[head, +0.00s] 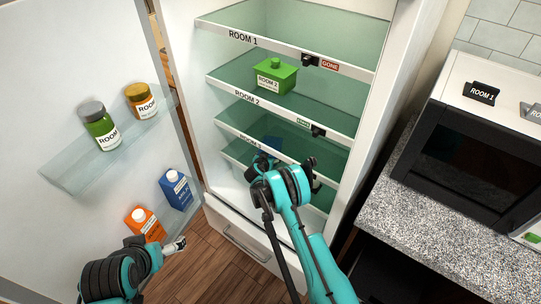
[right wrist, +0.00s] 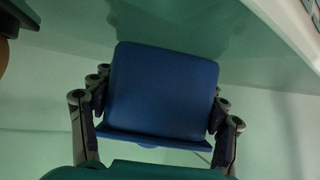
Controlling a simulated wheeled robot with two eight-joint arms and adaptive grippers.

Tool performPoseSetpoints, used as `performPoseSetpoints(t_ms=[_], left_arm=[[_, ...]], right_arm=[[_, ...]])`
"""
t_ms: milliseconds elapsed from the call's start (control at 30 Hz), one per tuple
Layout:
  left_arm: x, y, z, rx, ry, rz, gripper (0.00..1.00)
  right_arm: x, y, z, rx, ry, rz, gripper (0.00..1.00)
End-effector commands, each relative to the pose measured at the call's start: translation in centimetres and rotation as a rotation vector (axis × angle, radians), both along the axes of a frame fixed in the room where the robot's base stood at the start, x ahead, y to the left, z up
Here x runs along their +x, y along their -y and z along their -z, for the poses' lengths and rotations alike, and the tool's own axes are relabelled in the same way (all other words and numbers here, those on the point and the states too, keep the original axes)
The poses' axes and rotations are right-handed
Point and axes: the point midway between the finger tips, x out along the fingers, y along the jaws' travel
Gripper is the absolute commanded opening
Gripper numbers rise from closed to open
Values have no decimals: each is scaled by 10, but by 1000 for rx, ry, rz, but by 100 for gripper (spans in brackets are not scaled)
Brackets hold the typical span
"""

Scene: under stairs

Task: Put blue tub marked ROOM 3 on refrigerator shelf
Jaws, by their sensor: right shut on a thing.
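The blue tub (right wrist: 163,92) fills the middle of the right wrist view, between the fingers of my right gripper (head: 284,168), which is shut on it. In the head view only a small dark blue patch of the tub (head: 272,146) shows, behind my gripper. The gripper is inside the refrigerator, at the shelf labelled ROOM 3 (head: 250,143). I cannot read a label on the tub, or tell if it touches the shelf. My left gripper (head: 178,244) is low at the left, beside the door and away from the tub; its jaw opening is unclear.
A green tub (head: 275,76) stands on the ROOM 2 shelf (head: 244,98). The ROOM 1 shelf (head: 285,50) is empty. The open door (head: 60,60) holds two jars and two cartons. A counter (head: 440,245) with a black-fronted appliance (head: 468,150) is at the right.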

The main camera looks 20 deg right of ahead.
Motion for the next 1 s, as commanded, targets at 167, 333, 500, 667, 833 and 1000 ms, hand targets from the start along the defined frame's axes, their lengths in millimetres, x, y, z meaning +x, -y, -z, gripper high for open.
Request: performPoseSetpoints(t_ms=[167, 333, 500, 667, 833, 1000], left_arm=[[0, 0, 0, 0, 0, 0, 94], [0, 0, 0, 0, 0, 0, 94], [0, 0, -2, 0, 0, 0, 94], [0, 0, -11, 0, 0, 0, 94], [0, 0, -25, 0, 0, 0, 94], [0, 0, -33, 0, 0, 0, 94]], right_arm=[[0, 1, 1, 0, 0, 1, 94], [0, 1, 0, -1, 1, 0, 94], [-2, -1, -3, -1, 0, 0, 94], [-19, -12, -16, -1, 0, -3, 94], [-48, -29, -35, -1, 0, -3, 94], [-74, -44, -50, 0, 0, -2, 94]])
